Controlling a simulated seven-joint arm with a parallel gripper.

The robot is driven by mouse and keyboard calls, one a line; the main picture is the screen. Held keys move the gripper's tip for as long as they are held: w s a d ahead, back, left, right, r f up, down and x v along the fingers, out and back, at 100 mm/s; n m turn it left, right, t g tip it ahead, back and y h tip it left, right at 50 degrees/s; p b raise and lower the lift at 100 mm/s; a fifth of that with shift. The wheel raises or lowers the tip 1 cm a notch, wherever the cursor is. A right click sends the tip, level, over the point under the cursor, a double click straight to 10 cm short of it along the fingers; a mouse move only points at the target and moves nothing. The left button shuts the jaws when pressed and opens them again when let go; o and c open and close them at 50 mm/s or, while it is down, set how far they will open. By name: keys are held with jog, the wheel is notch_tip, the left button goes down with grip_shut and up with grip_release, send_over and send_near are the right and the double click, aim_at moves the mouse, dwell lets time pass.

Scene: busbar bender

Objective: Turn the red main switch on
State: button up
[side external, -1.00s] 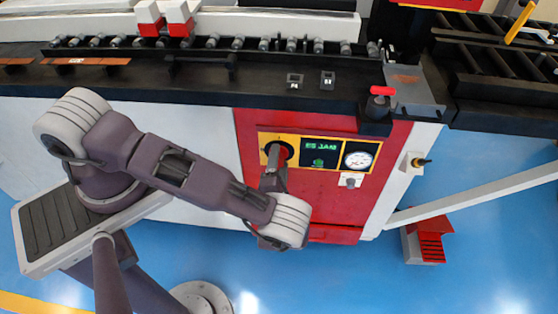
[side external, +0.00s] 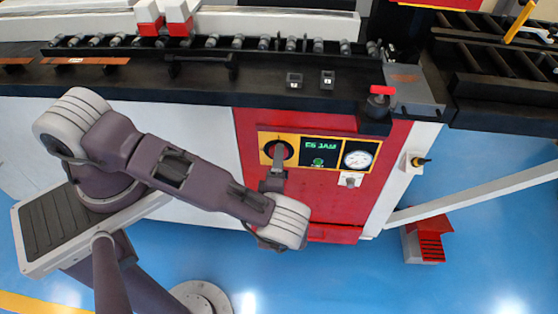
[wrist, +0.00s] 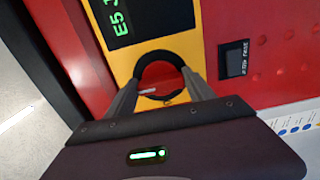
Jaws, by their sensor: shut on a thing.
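The main switch (side external: 288,150) sits at the left end of the yellow-framed panel on the red cabinet front. In the wrist view it shows as a black ring (wrist: 158,56) around a red centre with a small pale mark. My gripper (side external: 278,152) is at the switch from below in the side view. In the wrist view its two fingers (wrist: 161,80) reach the ring from either side and are shut on the switch. The fingers and wrist cover part of the switch, so its exact setting is hard to read.
A display (side external: 320,146) with green text reading like "E5 JAM" is right of the switch, above a green button (side external: 318,162). A round gauge (side external: 357,159) lies further right. A red-topped knob (side external: 383,90) stands on the black ledge. Blue floor (side external: 350,275) is open below.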

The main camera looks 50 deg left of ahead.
jog(key=o, duration=1.4)
jog(key=shift+s+d, duration=0.1)
jog(key=v, duration=0.7)
